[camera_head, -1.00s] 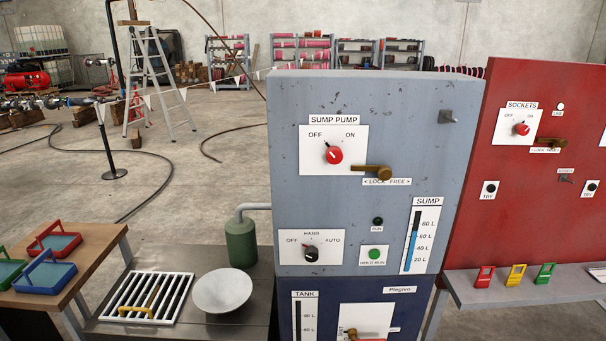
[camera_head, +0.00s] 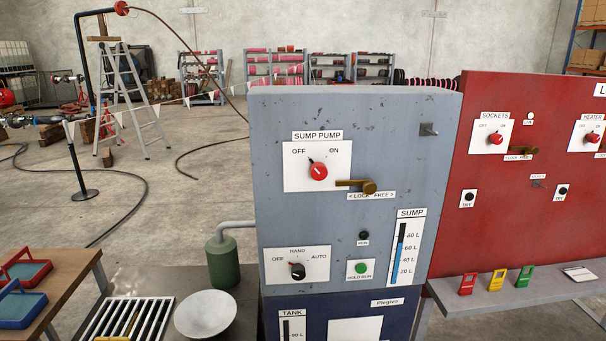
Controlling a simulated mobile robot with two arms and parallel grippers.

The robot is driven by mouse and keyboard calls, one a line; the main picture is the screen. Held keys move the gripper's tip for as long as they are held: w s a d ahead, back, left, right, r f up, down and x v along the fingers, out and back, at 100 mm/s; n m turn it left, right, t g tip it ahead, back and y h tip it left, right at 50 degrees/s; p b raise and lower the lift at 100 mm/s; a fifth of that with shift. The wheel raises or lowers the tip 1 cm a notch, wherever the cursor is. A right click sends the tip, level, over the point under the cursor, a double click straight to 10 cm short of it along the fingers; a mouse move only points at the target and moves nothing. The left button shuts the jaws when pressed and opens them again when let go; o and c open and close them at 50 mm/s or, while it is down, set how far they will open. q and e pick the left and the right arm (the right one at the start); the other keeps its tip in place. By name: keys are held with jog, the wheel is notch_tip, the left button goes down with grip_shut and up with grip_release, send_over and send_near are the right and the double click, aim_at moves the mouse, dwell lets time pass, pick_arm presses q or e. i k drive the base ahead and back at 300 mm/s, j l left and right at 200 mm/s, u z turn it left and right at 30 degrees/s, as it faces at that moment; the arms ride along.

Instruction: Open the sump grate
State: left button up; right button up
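The sump grate (camera_head: 150,318) is a white barred panel in the grey bench top at the lower left. It lies flat and its near part is cut off by the bottom edge. A brownish-yellow thing shows between or under its bars; I cannot tell which. The sump pump panel (camera_head: 340,115) is grey, with a red knob (camera_head: 318,171) that points up-left towards OFF. A brass lever (camera_head: 362,186) sits below it by the LOCK/FREE label. The sump gauge (camera_head: 402,252) shows a blue column. Neither of my grippers is in view.
A white bowl (camera_head: 206,314) stands right of the grate, with a green cylinder (camera_head: 222,262) and pipe behind it. Red and blue trays (camera_head: 22,308) sit on a wooden table at left. Coloured tags (camera_head: 497,280) stand on a shelf below the red panel (camera_head: 570,230).

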aim_at(164, 299)
jog(key=u, duration=1.3)
jog(key=i, duration=0.05)
